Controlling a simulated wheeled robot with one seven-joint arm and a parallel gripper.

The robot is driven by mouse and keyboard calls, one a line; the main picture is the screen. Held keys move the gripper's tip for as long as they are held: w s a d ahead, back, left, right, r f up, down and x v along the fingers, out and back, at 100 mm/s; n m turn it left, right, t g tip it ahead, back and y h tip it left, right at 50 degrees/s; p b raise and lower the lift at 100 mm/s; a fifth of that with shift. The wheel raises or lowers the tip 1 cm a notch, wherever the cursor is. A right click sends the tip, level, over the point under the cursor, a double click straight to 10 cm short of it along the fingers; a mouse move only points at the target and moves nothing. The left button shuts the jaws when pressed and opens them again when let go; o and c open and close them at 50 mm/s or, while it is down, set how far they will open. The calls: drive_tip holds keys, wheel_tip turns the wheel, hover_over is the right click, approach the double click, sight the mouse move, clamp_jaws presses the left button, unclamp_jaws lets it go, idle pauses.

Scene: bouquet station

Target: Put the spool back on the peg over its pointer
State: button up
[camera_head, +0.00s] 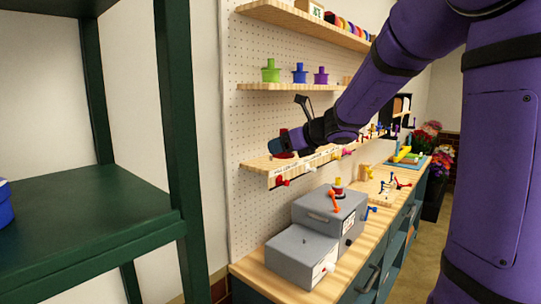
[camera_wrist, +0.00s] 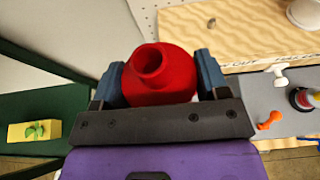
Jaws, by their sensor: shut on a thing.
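My gripper (camera_wrist: 160,75) is shut on a red spool (camera_wrist: 158,68), with one blue finger on each side of it. The spool's open bore faces the wrist camera. In the camera_head view, my gripper (camera_head: 291,143) is at the left end of the lower wooden shelf (camera_head: 256,163), and the red spool (camera_head: 286,156) shows just above the board. In the wrist view, the shelf (camera_wrist: 240,38) lies up and right of the spool, with a small round peg (camera_wrist: 211,22) on it. A red pointer (camera_head: 280,182) hangs under the shelf's left end; further pointers follow to the right.
A white spool (camera_wrist: 304,12) is farther right on the shelf, with a white pointer (camera_wrist: 280,75) below it. Grey boxes (camera_head: 302,256) with coloured handles stand on the bench below. A green rack (camera_head: 95,225) stands at left. An upper shelf (camera_head: 290,87) holds green, blue and purple pieces.

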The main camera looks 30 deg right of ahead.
drive_tip(key=w+d, duration=0.1)
drive_tip(key=w, duration=0.3)
drive_tip(key=w+d+f, duration=0.1)
drive_tip(key=w, duration=0.3)
drive_tip(key=w+d, duration=0.1)
drive_tip(key=w, duration=0.4)
drive_tip(key=shift+f, duration=0.2)
drive_tip(key=shift+w+d+f, duration=0.1)
drive_tip(key=shift+w+f, duration=0.05)
drive_tip(key=shift+w, duration=0.25)
drive_tip(key=shift+f, duration=1.6)
drive_tip(key=shift+f, duration=0.2)
drive_tip(key=o, duration=1)
drive_tip(key=shift+r, duration=0.1)
